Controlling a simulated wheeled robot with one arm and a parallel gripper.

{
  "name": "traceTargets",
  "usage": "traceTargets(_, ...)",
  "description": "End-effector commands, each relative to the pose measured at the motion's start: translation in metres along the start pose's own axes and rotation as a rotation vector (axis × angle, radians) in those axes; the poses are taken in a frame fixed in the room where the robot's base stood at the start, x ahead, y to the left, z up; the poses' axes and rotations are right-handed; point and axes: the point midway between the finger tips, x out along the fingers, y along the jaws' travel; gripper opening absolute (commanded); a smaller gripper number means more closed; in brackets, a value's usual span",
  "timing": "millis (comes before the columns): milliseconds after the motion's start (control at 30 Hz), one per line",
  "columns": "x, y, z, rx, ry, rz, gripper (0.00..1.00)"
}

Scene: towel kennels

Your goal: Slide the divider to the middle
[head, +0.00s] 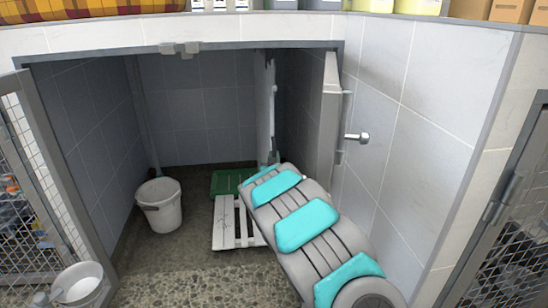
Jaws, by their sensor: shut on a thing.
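The divider (266,118) is a thin, pale upright panel inside the tiled kennel, seen almost edge-on right of the middle of the opening. A slim upright bar runs along its near edge. My arm reaches in from the lower right, and my gripper (273,158) is at the lower part of the divider's near edge. It is shut on the divider. The fingers are small and partly hidden behind my arm, so the exact contact point is unclear.
A white bucket (160,205) stands on the left of the kennel floor. A white slatted pallet (233,225) and a green tray (228,181) lie near the divider's foot. A pale door (330,110) stands at the right wall. Mesh doors flank the opening; another bucket (80,284) is lower left.

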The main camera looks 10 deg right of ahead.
Motion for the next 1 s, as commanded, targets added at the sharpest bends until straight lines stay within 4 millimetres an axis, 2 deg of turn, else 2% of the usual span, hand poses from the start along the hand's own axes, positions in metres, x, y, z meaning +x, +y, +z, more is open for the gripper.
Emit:
traceTargets(533, 0.000, 0.000, 0.000, 0.000, 0.000, 0.000, 0.00)
traceTargets(667, -0.001, -0.005, 0.000, 0.000, -0.001, -0.002, 0.00)
traceTargets(867, -0.008, -0.038, 0.000, 0.000, -0.004, -0.009, 0.00)
traceTargets(1000, -0.016, -0.077, -0.002, 0.001, -0.006, -0.011, 0.00)
